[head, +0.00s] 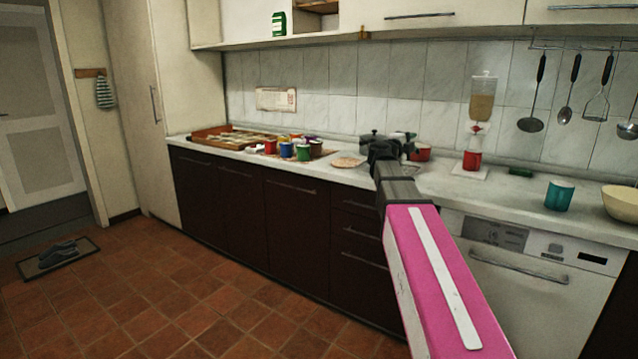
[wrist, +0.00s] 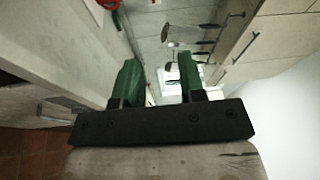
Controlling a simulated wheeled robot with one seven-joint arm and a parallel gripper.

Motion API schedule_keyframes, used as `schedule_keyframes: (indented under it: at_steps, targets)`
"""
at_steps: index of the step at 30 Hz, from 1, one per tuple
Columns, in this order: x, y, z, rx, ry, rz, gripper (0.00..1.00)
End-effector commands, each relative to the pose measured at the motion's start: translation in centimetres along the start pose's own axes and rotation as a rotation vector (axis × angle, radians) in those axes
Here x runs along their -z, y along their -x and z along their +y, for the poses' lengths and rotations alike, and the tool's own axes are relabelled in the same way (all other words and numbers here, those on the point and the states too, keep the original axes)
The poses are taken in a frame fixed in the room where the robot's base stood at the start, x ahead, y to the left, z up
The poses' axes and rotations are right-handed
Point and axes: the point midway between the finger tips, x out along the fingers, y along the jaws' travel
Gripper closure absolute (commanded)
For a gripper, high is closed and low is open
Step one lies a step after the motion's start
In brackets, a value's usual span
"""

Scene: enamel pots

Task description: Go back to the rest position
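My arm, with a magenta link, reaches from the bottom of the head view toward the counter (head: 400,177). My gripper (head: 390,146) is at its far end, in front of the tiled wall and over the counter as seen from the head. In the wrist view my gripper (wrist: 160,64) shows two green fingers standing well apart. Nothing is between them, so it is open and empty. The gripper and wrist hide part of the counter behind them in the head view.
A red pot (head: 421,153) is just right of my gripper. Farther right are a red mug (head: 472,160) under a dispenser (head: 482,98), a teal cup (head: 559,195) and a bowl (head: 622,205).

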Motion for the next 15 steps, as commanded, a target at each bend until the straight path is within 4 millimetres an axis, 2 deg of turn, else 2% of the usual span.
schedule_keyframes:
  at_steps: [10, 13, 15]
  targets:
    - [-3.6, 2.2, 2.8, 0.151, 0.168, -0.249, 0.63]
    - [-5.3, 3.8, 4.7, 0.202, 0.255, -0.373, 0.63]
    - [-6.8, 5.4, 6.8, 0.235, 0.336, -0.487, 0.63]
